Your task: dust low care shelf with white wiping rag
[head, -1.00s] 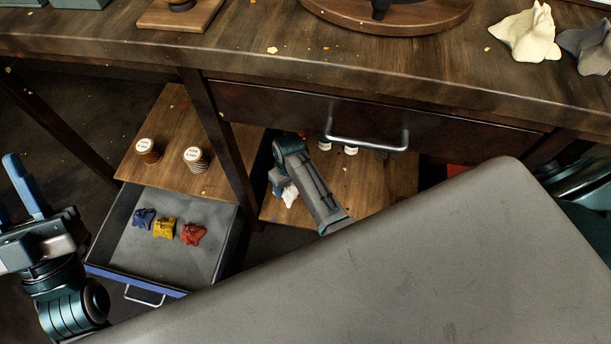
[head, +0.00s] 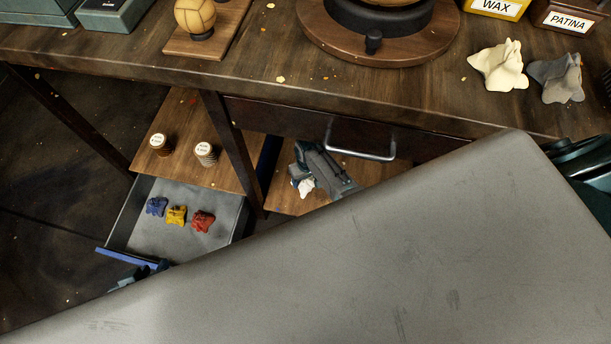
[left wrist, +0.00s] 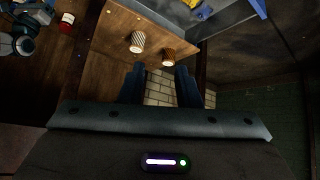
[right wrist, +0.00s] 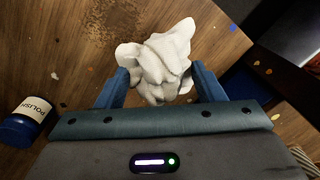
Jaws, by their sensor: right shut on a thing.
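The white wiping rag (right wrist: 160,55) is crumpled between the fingers of my right gripper (right wrist: 158,88), which is shut on it. In the head view the rag (head: 304,187) is low over the right part of the wooden low shelf (head: 283,202), under the table. Whether the rag touches the board is hard to tell. Flecks of dirt lie on the shelf board in the right wrist view (right wrist: 75,75). My left gripper (left wrist: 160,75) is open and empty. In the head view it is mostly hidden behind my grey body, near the drawer front.
A pulled-out drawer (head: 205,240) holds blue, yellow and red cloths. Two white-topped spools stand on the left shelf part (head: 185,115). A polish bottle (right wrist: 28,118) is left of my right gripper. A table leg (head: 232,150) and the table drawer handle (head: 360,140) are close by.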

